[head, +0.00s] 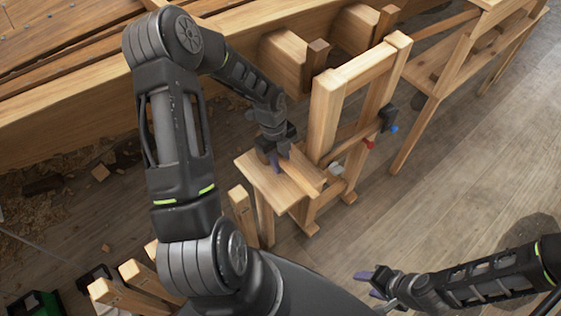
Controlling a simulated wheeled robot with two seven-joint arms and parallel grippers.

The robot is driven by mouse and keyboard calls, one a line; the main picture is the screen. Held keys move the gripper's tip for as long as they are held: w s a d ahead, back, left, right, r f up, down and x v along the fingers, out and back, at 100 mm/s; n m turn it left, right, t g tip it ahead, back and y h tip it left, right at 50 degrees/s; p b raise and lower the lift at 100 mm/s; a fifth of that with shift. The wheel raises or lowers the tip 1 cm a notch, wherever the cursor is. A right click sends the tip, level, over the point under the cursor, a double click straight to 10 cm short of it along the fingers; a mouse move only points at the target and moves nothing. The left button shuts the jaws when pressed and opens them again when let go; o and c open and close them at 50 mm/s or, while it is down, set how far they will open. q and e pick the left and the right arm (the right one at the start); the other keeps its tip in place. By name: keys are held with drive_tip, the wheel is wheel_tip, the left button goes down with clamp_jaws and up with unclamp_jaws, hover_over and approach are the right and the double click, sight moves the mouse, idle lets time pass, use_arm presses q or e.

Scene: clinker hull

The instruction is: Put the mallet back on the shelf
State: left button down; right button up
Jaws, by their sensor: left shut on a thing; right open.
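My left gripper (275,158) is low over a small wooden shelf (254,171) attached to an upright wooden frame. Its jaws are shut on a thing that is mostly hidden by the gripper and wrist. A pale wooden bar (304,174) shows beside the fingers, over the shelf top; it looks like part of the mallet, but its head is not clear. I cannot tell whether it touches the shelf. My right gripper (376,283) is open and empty at the lower right, above the floor.
The upright wooden frame (328,110) stands right behind the shelf, with clamps with red (368,143) and blue (394,129) parts on it. The planked hull (60,118) runs along the upper left. Wooden posts (136,272) stand at the lower left. Floor (460,180) at right is clear.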

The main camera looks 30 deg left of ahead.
use_arm(q)
drive_tip(key=shift+f, duration=0.3)
drive_tip(key=c, duration=1.2)
unclamp_jaws()
drive_tip(key=shift+r, duration=0.1)
drive_tip(key=r, duration=0.2)
drive_tip(key=a+r, duration=0.1)
drive_tip(key=r, duration=0.4)
drive_tip(key=shift+w+a+r, duration=0.2)
drive_tip(key=shift+r, duration=0.1)
drive_tip(key=shift+s+f, duration=0.1)
